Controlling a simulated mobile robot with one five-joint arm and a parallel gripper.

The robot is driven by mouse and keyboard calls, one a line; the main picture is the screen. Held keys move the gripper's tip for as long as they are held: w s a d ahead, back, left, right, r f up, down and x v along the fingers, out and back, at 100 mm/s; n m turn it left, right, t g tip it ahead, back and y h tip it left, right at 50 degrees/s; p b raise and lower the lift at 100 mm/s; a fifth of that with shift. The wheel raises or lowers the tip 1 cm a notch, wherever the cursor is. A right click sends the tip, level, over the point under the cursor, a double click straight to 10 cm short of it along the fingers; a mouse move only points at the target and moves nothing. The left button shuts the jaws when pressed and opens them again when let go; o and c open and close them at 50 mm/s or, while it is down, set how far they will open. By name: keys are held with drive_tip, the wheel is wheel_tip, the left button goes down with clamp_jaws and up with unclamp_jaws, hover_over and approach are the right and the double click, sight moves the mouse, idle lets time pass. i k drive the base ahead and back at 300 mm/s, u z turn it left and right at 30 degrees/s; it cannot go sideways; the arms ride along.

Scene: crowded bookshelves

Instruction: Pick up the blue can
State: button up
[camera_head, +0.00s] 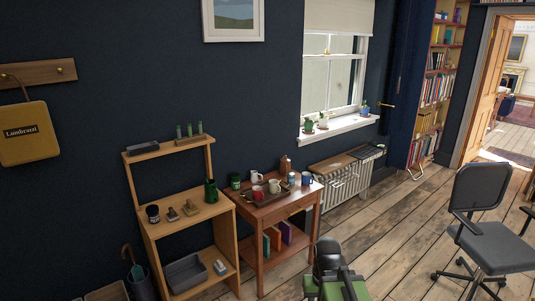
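A small can-like item with blue and white on it (291,179) stands on the small wooden side table, behind the right end of a brown tray. It is too small to tell for sure that it is the blue can. A blue mug (307,179) stands just right of it. My arm, dark with green parts (333,262), shows at the bottom middle, in front of the side table and well short of it. My gripper's fingers cannot be made out, and I see nothing held.
The side table (268,216) also bears a brown tray with mugs (275,187) and a dark green can (235,181). A wooden shelf unit (207,211) stands left. A radiator (347,184) is behind right. An office chair (485,225) stands right; open floor (395,235) lies between.

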sight(291, 176)
drive_tip(key=u, duration=0.3)
drive_tip(key=i, duration=2)
drive_tip(key=u, duration=0.25)
drive_tip(key=k, duration=0.85)
drive_tip(key=u, duration=0.2)
drive_tip(key=i, duration=0.9)
drive_tip(key=z, duration=0.05)
